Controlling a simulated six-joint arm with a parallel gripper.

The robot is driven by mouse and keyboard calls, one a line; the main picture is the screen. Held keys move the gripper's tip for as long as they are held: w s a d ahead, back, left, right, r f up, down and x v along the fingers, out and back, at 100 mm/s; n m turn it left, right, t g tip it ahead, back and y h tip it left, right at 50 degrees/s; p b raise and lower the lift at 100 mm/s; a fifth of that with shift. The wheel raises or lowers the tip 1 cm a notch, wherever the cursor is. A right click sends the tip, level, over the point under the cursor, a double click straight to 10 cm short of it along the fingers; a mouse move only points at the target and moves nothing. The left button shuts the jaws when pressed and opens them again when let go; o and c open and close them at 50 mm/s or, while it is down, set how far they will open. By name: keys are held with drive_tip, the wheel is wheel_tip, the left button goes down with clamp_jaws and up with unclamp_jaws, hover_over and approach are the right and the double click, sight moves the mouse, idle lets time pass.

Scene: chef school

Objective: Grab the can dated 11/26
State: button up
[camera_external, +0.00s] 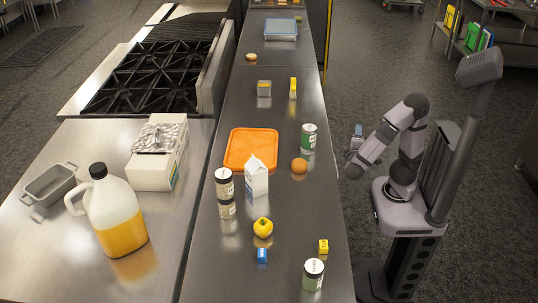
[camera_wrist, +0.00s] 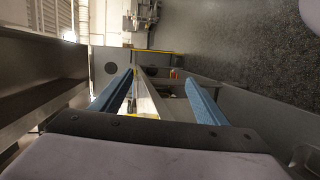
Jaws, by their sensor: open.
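I cannot read any date. My gripper (camera_external: 354,143) is open and empty, off the counter's right edge. Its blue fingers (camera_wrist: 160,82) are spread apart in the wrist view, with no can visible there.
An orange tray (camera_external: 236,161), a milk carton (camera_external: 257,178), an orange (camera_external: 299,166) and a yellow apple-like item (camera_external: 263,227) are on the counter. Small blue (camera_external: 262,255) and yellow (camera_external: 323,246) boxes are nearer. Bare counter lies between the orange and yellow box.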

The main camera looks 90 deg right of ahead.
drive_tip(key=w+r+n+t+h+p, duration=0.3)
drive_tip(key=w+r+n+p, duration=0.4)
drive_tip(key=r+n, duration=0.1)
drive_tip(key=r+n+t+y+p, duration=0.2)
drive_tip(key=n+t+p, duration=0.8)
drive_tip(key=n+p, duration=0.65)
hover_over(313, 138)
drive_tip(key=b, duration=0.2)
drive_tip(key=n, duration=0.3)
drive_tip(key=shift+t+y, duration=0.5)
drive_tip(key=shift+y, duration=0.3)
drive_tip(key=f, duration=0.5)
drive_tip(key=shift+s+a+f, duration=0.2)
drive_tip(key=shift+a+f, duration=0.05)
drive_tip(key=shift+f, duration=0.1)
drive_tip(key=shift+w+d+r+p, duration=0.1)
drive_tip(key=shift+w+d+p, duration=0.2)
drive_tip(key=shift+d+p, duration=0.15)
drive_tip(key=shift+w+d, duration=0.3)
drive_tip(key=shift+d, duration=0.2)
drive_tip(key=shift+w+d+r+p, duration=0.25)
drive_tip(key=shift+d+p, duration=0.2)
drive_tip(key=shift+p, duration=0.2)
drive_tip(key=p+x, duration=0.1)
drive_tip(key=x, duration=0.2)
drive_tip(key=shift+s+p, duration=0.15)
drive_tip(key=shift+p, duration=0.2)
drive_tip(key=shift+w+d+f, duration=0.1)
drive_tip(key=shift+w+d, duration=0.35)
